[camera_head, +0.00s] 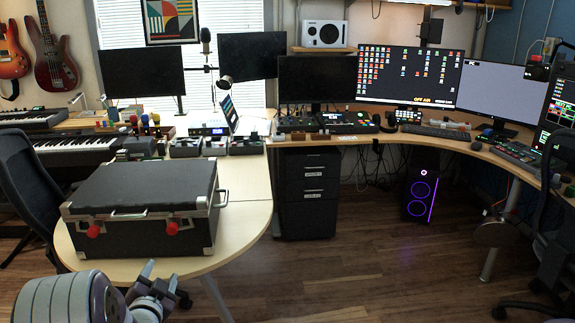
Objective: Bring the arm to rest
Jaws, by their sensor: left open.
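My left arm (75,300) comes in from the bottom left of the head view. Its gripper (163,276) is open and empty, in front of the near edge of the wooden table (250,215). On that table a closed black case (145,195) with metal edges and two red latch parts stands behind the gripper, apart from it in the picture. My right gripper is not in view.
A dark office chair (30,190) stands at the left, close to the table. A drawer cabinet (307,192) and a computer tower (420,195) stand under the desk. Monitors (410,78) line the back. The wooden floor (370,265) at the middle front is clear.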

